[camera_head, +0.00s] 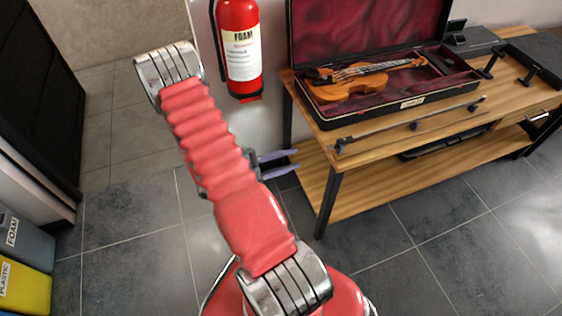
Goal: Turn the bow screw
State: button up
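The bow (385,131) is a long thin dark stick lying along the front edge of the wooden bench top, in front of the violin case. A small dark block shows at its left end; the screw is too small to make out. My gripper (295,160) shows behind my red arm, its two purple-grey fingers pointing right with a gap between them. It is open and seems empty, left of the bench and apart from the bow. Its base is hidden by the arm.
The bench (440,135) holds an open red-lined case (400,103) with a violin (345,85) and a black stand (530,65) at right. A lower shelf (370,182) sits beneath. A fire extinguisher (238,45) hangs behind. Bins (25,285) stand at left. Tiled floor is clear in front.

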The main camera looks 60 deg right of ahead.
jog(key=shift+v, duration=1.25)
jog(key=w+a+r+m+t+y, duration=0.2)
jog(key=a+r+m+t+y, duration=0.2)
jog(key=a+r+m, duration=0.5)
jog(key=w+a+r+m+t+y, duration=0.3)
jog(key=a+r+m+t+y, duration=0.2)
jog(key=a+m, duration=0.9)
jog(key=w+a+r+m+t+y, duration=0.3)
jog(key=a+r+m+t, duration=0.5)
jog(key=a+r+m, duration=0.3)
notch_tip(320, 180, up, 3)
jog(key=shift+a+f+m+t+y, duration=0.1)
jog(key=shift+a+m+t+y, duration=0.2)
jog(key=shift+a+y, duration=0.4)
jog(key=shift+d, duration=0.1)
